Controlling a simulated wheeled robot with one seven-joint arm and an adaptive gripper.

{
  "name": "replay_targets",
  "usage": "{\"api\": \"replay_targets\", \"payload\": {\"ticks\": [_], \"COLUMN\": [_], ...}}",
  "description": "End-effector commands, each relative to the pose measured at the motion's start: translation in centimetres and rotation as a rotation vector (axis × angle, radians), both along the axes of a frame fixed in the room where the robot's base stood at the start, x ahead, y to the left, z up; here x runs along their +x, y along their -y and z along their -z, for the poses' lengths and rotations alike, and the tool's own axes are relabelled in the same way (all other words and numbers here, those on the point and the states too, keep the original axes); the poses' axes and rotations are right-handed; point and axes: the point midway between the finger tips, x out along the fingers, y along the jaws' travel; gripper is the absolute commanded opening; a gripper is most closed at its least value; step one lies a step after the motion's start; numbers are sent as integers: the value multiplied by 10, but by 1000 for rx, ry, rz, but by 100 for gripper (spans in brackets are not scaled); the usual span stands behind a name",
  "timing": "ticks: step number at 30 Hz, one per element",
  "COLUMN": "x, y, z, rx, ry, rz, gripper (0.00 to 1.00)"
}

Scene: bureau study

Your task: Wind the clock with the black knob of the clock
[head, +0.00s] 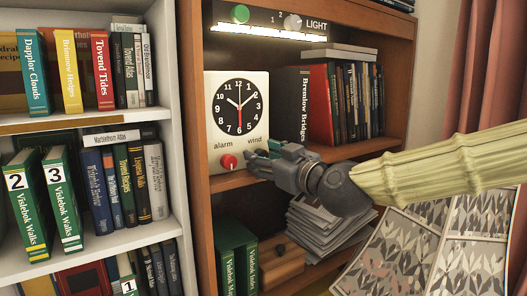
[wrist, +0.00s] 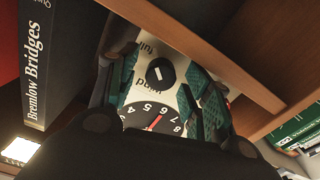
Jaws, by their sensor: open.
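The white clock (head: 238,85) stands on a shelf of the wooden bookcase, its black dial facing out. Below the dial are a red alarm knob (head: 228,162) and the label "wind". The black knob is hidden behind my gripper (head: 259,153) in the head view. In the wrist view the round black knob (wrist: 160,75), with a white mark, shows between my two green-padded fingers. My gripper is open at the clock's lower right front, with one finger on each side of the knob in that view. I cannot tell whether either finger touches it.
A row of books (head: 345,105) stands right of the clock, including Bremlow Bridges (wrist: 45,65). The shelf board (head: 330,150) runs close by my gripper. A lit lamp bar (head: 265,31) is above. A white bookcase (head: 165,70) stands left.

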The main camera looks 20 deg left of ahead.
Motion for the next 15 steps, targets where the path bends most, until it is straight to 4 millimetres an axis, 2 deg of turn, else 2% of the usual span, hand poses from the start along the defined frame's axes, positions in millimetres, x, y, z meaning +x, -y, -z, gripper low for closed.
{"api": "replay_targets", "payload": {"ticks": [13,14,15], "x": [5,5,5], "y": [-6,-6,-6], "z": [0,0,0], "rx": [1,1,1], "ry": [1,1,1], "rz": [1,0,0], "gripper": [49,48,40]}}
